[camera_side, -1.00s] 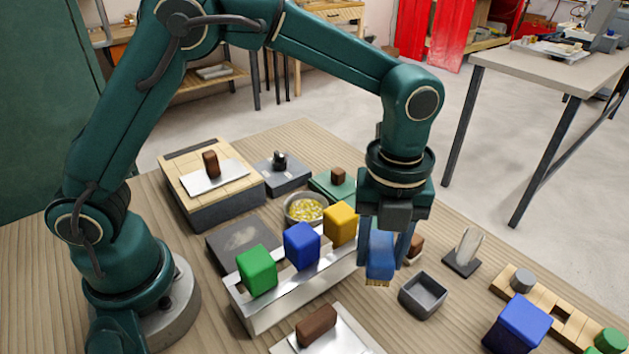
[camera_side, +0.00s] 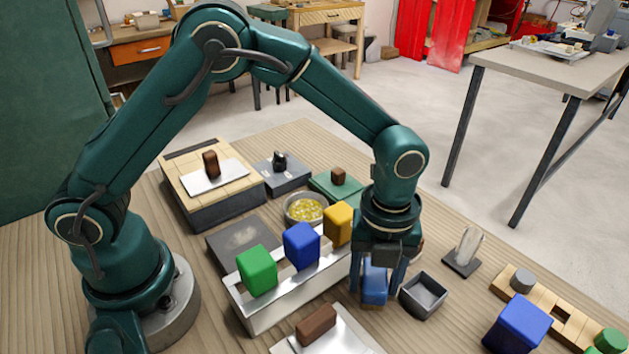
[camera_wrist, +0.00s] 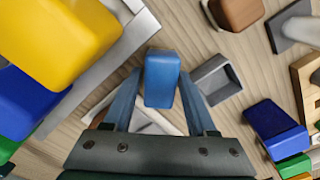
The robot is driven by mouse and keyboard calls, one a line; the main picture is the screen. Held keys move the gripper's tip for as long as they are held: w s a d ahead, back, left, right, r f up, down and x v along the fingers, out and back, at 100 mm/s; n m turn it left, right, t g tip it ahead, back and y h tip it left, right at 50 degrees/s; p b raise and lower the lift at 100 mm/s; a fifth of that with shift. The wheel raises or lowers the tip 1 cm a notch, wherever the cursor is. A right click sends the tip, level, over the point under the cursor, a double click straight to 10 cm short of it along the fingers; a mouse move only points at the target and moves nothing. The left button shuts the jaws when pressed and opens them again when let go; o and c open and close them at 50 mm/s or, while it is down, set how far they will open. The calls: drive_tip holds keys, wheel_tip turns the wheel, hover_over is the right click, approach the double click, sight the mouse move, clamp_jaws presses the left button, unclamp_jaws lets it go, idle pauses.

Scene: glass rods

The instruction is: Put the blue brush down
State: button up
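The blue brush (camera_side: 375,287) hangs upright between the fingers of my gripper (camera_side: 377,281), its block-like blue top facing up in the wrist view (camera_wrist: 162,78). My gripper is shut on it, one finger on each side. The brush is low over the wooden table, between the pale metal rack (camera_side: 290,307) and the small grey open box (camera_side: 423,296). I cannot tell whether its lower end touches the table. The fingers partly hide it in the side view.
The rack carries a green block (camera_side: 257,271), a blue block (camera_side: 301,246) and a yellow block (camera_side: 338,224). A brown block (camera_side: 316,325) lies on a white plate at the front. Another blue block (camera_side: 517,323) stands front right. Wooden table (camera_side: 455,330) shows bare between them.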

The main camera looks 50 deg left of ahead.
sight(376, 275)
drive_tip(key=s+a+r+n+t, duration=0.1)
drive_tip(key=a+r+n, duration=0.15)
drive_tip(key=r, duration=0.55)
drive_tip(key=s+a+r+n, duration=0.15)
drive_tip(key=r+n, duration=0.25)
drive_tip(key=r, duration=0.4)
drive_tip(key=s+a+f+n+t, duration=0.1)
drive_tip(key=s+a+n+t, duration=0.3)
drive_tip(key=s+a+n, duration=0.5)
drive_tip(key=n, duration=1.1)
drive_tip(key=shift+s+a+t, duration=0.3)
drive_tip(key=shift+o, duration=0.3)
drive_tip(key=shift+f+n, duration=0.1)
drive_tip(key=shift+n, duration=0.15)
drive_tip(key=o, duration=0.5)
drive_tip(key=shift+c, duration=0.2)
